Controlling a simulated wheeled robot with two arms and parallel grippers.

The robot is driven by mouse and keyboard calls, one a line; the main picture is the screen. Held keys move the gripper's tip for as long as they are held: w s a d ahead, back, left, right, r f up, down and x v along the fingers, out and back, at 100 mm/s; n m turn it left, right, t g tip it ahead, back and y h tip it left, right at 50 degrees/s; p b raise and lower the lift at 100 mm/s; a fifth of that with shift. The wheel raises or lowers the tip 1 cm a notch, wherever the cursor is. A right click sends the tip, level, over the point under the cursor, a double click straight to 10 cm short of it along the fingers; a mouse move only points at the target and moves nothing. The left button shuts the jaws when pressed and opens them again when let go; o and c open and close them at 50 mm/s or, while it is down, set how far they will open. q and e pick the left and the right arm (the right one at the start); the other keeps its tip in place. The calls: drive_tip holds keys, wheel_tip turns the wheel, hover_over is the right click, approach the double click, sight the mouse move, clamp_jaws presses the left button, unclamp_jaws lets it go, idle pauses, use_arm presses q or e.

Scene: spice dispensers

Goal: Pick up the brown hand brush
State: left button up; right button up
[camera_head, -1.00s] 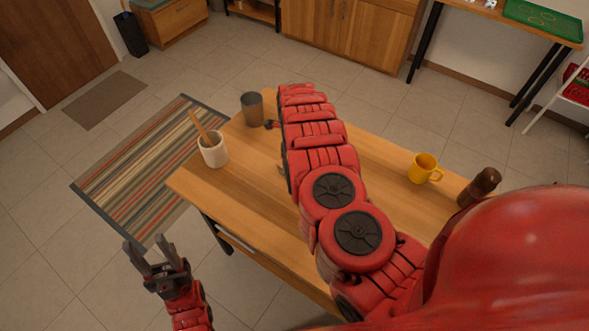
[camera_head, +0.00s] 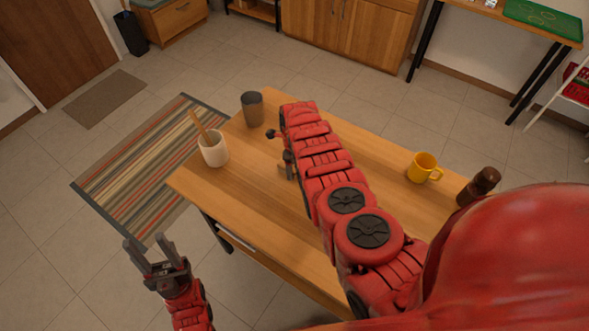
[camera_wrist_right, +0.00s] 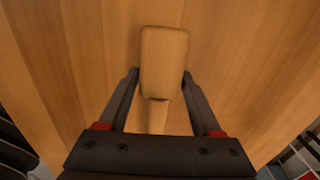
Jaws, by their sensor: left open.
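The brown hand brush (camera_wrist_right: 164,62) shows in the right wrist view as a pale wooden block with a narrower handle running down between my fingers. My right gripper (camera_wrist_right: 162,76) is open, with one finger on each side of the brush. The fingertips are close to the block's sides; I cannot tell whether they touch. In the head view my right arm hides most of the brush and gripper. My left gripper (camera_head: 146,241) is open and empty, off the table's left front corner.
On the wooden table (camera_head: 245,188) stand a white crock (camera_head: 213,152) with wooden utensils, a dark grey cup (camera_head: 252,109), a yellow mug (camera_head: 423,168) and a dark brown mill (camera_head: 479,186). A striped rug (camera_head: 135,165) lies on the floor left of the table.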

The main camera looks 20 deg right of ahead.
clamp_jaws()
